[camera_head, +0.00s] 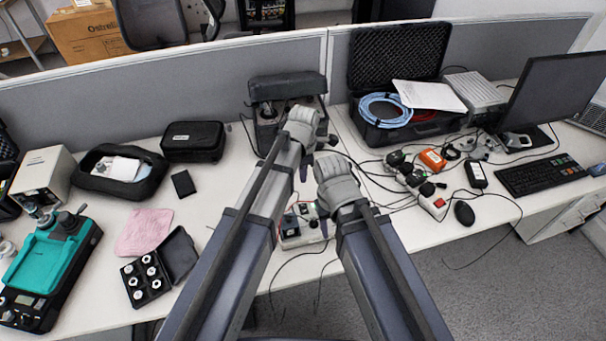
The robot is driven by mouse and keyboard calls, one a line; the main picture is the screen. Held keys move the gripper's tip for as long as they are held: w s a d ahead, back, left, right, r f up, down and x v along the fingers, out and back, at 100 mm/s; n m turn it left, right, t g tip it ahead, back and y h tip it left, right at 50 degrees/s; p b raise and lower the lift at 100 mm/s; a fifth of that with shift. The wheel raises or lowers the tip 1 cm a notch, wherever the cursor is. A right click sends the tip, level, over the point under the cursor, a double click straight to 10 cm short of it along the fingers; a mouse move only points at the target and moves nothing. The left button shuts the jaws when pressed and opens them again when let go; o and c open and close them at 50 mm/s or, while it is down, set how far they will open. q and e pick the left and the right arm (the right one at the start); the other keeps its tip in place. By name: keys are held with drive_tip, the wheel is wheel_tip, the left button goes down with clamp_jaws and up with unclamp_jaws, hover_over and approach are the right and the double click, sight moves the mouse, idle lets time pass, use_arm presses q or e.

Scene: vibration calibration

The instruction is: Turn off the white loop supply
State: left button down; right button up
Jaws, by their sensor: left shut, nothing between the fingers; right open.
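A small white unit (290,234) with dark parts on top sits on the desk, partly hidden between my arms; I cannot tell whether it is the white loop supply or how its switch stands. My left gripper (317,156) is shut and empty, in front of a dark case with an instrument (285,88) against the partition. My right gripper (324,212) is open and empty, lower and to the right, close to the small white unit in the picture. Contact with it cannot be told.
A white power strip (434,204) with plugs and loose cables lies right of my arms. An open black case (387,132), a monitor (553,92) and a keyboard (540,175) stand beyond. A teal device (46,262) and a pink cloth (144,231) are left.

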sight(302, 206)
idle(0.4)
use_arm(q)
drive_tip(key=shift+s+d+r+t, duration=0.1)
drive_tip(key=shift+s+t, duration=0.05)
drive_tip(key=shift+s, duration=0.35)
drive_tip(key=shift+s+d+r+t, duration=0.1)
drive_tip(key=shift+s+t, duration=0.05)
drive_tip(key=shift+s, duration=0.3)
use_arm(e)
drive_tip(key=shift+r, duration=0.1)
use_arm(q)
drive_tip(key=shift+f, duration=0.15)
drive_tip(key=f+b, duration=0.4)
drive_tip(key=w+f+b, duration=0.1)
drive_tip(key=f+b, duration=0.8)
drive_tip(key=b, duration=0.1)
drive_tip(key=shift+w+a+f, duration=0.25)
drive_tip(key=shift+w+f, duration=0.05)
drive_tip(key=shift+f, duration=0.05)
use_arm(e)
wheel_tip(302, 206, down, 14)
